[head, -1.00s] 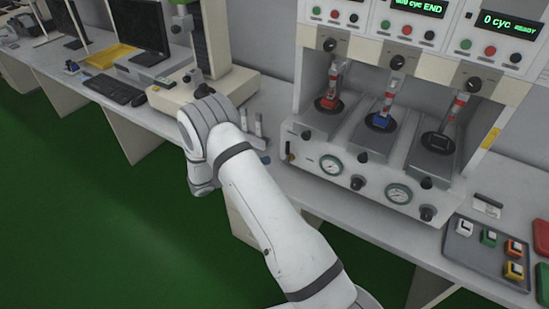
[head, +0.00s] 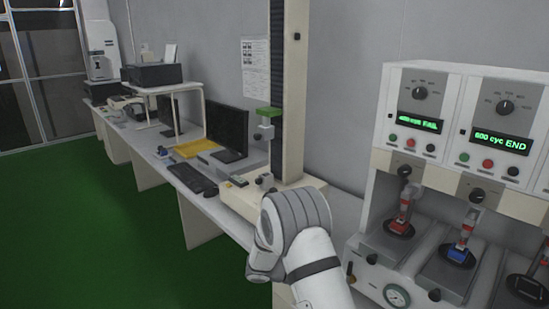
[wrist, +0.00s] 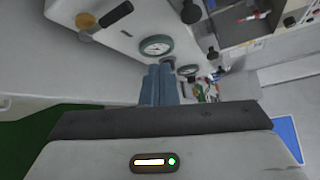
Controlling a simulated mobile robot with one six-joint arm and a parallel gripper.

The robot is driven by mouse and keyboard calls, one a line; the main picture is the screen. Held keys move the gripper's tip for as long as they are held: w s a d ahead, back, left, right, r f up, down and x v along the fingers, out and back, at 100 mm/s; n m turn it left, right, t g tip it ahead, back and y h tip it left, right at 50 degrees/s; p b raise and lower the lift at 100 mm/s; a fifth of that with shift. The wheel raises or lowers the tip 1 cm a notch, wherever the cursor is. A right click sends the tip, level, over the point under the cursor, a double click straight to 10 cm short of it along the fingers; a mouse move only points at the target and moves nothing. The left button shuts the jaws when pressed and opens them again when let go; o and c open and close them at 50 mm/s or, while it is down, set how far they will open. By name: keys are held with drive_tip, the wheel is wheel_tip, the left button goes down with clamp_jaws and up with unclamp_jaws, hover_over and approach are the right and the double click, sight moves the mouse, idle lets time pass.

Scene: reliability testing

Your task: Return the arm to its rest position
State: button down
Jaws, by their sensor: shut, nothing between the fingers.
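My arm (head: 295,235) rises from the bottom middle of the head view, bent at a white and grey joint in front of the bench. My gripper (wrist: 160,82) shows in the wrist view as two blue-grey fingers side by side, shut and empty. It points toward the front panel of the test machine, near a round gauge (wrist: 156,45); I cannot tell the exact gap. In the head view my gripper is hidden behind the arm.
The test machine (head: 405,160) stands at right, its displays reading FAIL and 600 cyc END. Red (head: 401,222) and blue (head: 459,252) samples sit in its stations. A tall column tester (head: 291,110), keyboard (head: 193,179) and monitor (head: 226,128) are left. Green floor (head: 100,235) is clear.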

drive_tip(key=s+d+r+m+g+y, duration=0.3)
drive_tip(key=s+r+m+y, duration=0.5)
drive_tip(key=s+r+m, duration=0.5)
drive_tip(key=s+a+r+m+t+y, duration=0.2)
drive_tip(key=s+m+y, duration=0.1)
drive_tip(key=s+m, duration=0.4)
drive_tip(key=s+a+r+m+t+y, duration=0.2)
drive_tip(key=s+m, duration=0.5)
drive_tip(key=m, duration=0.4)
drive_tip(key=shift+a+r+m+t+y, duration=0.35)
drive_tip(key=shift+t+y, duration=0.35)
drive_tip(key=shift+y, duration=0.5)
drive_tip(key=shift+s+d+f, duration=0.1)
idle(0.9)
